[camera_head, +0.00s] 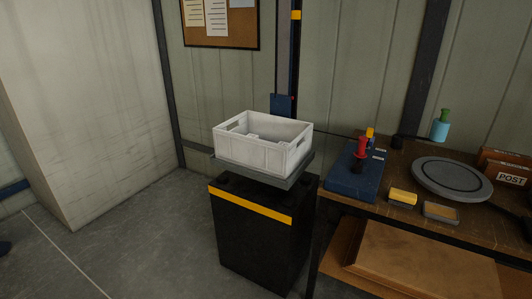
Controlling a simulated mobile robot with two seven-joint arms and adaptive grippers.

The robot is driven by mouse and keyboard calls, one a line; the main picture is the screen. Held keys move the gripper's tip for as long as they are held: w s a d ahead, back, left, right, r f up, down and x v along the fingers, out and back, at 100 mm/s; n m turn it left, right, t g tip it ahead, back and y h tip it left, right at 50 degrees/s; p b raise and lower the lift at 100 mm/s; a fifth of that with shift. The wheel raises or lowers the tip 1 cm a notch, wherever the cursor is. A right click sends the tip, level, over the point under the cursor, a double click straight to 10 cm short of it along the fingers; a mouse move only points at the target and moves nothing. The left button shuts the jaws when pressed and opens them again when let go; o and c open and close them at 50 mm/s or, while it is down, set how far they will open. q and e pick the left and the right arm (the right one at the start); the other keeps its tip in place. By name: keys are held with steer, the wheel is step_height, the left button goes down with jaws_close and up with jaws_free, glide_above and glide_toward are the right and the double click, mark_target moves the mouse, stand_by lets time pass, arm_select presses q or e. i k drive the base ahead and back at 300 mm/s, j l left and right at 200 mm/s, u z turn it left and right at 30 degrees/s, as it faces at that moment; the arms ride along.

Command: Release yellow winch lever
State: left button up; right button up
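A small yellow lever top (370,132) shows at the back of a dark blue control box (350,184) on the left end of the wooden bench. It looks upright, but its lower part is partly hidden. A red knob-topped lever (361,147) with a dark base stands in front of it and slightly to the left. Small pale labels lie on the box beside the levers. Neither of my grippers is in view, and nothing touches the levers.
A white crate (262,162) sits on a grey platform (240,175) above a black cabinet (255,238) with a yellow stripe. The bench also holds a round grey disc (451,179), a yellow-topped block (402,197), a teal bottle (440,128) and a POST box (511,178).

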mark_target(369, 134)
steer(key=i+l, duration=0.1)
steer(key=l, duration=0.35)
steer(key=i+l, duration=0.1)
steer(key=l, duration=0.3)
steer(key=i+l+u, duration=0.1)
steer(key=l, duration=0.35)
steer(key=i+l, duration=0.1)
steer(key=l, duration=0.35)
